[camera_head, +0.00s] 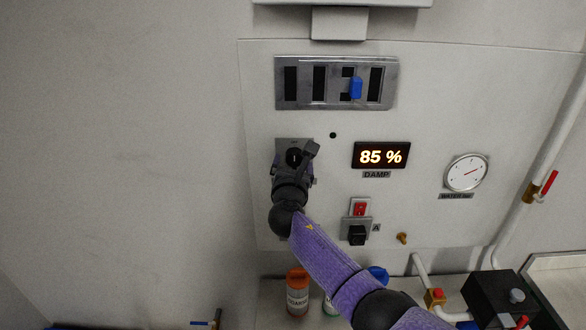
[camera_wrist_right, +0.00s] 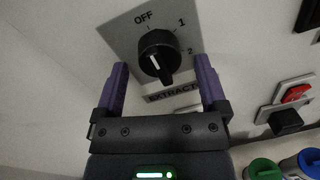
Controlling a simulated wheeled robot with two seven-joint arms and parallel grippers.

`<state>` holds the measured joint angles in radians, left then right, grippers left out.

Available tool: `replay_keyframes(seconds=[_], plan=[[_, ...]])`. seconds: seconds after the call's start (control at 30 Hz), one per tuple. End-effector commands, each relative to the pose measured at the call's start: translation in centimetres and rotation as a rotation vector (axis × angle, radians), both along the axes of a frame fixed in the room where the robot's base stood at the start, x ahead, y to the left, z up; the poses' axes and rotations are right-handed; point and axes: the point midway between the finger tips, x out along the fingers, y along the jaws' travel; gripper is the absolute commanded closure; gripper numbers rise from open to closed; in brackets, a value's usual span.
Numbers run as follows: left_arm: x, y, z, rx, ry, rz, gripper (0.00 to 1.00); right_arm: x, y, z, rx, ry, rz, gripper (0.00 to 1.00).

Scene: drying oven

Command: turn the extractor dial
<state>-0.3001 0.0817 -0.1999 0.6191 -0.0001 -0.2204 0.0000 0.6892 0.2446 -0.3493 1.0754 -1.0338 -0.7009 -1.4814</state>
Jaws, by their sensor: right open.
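The extractor dial (camera_wrist_right: 159,55) is a black knob on a grey plate marked OFF, 1 and 2, with "EXTRACT" partly readable below it. A white line on the knob runs down to the lower right, away from the marks. My right gripper (camera_wrist_right: 163,82) is open, with one purple finger on each side of the dial's lower part. I cannot tell whether the fingers touch it. In the head view the dial (camera_head: 294,157) is partly covered by my right gripper (camera_head: 296,160). My left gripper is not in view.
On the panel right of the dial are a display reading 85 % (camera_head: 381,156), a red switch (camera_head: 360,208) and a round gauge (camera_head: 466,173). A slotted unit (camera_head: 336,83) sits above. An orange-capped bottle (camera_head: 297,296) stands below. The wall to the left is bare.

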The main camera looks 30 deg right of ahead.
Motion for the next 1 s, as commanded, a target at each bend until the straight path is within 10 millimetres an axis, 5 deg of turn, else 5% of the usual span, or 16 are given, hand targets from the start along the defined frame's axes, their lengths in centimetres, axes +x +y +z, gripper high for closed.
replay_keyframes(seconds=[0.2, 0.63, 1.0], plan=[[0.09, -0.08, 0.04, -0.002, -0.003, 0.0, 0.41, 0.02, -0.01, 0.03, 0.001, 0.0, 0.0, 0.1], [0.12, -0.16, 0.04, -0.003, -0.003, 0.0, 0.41, -0.01, 0.0, 0.0, 0.001, 0.0, 0.0, 1.0], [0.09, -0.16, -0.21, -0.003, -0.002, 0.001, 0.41, 0.0, 0.07, -0.04, 0.07, -0.033, 0.001, 1.0]])
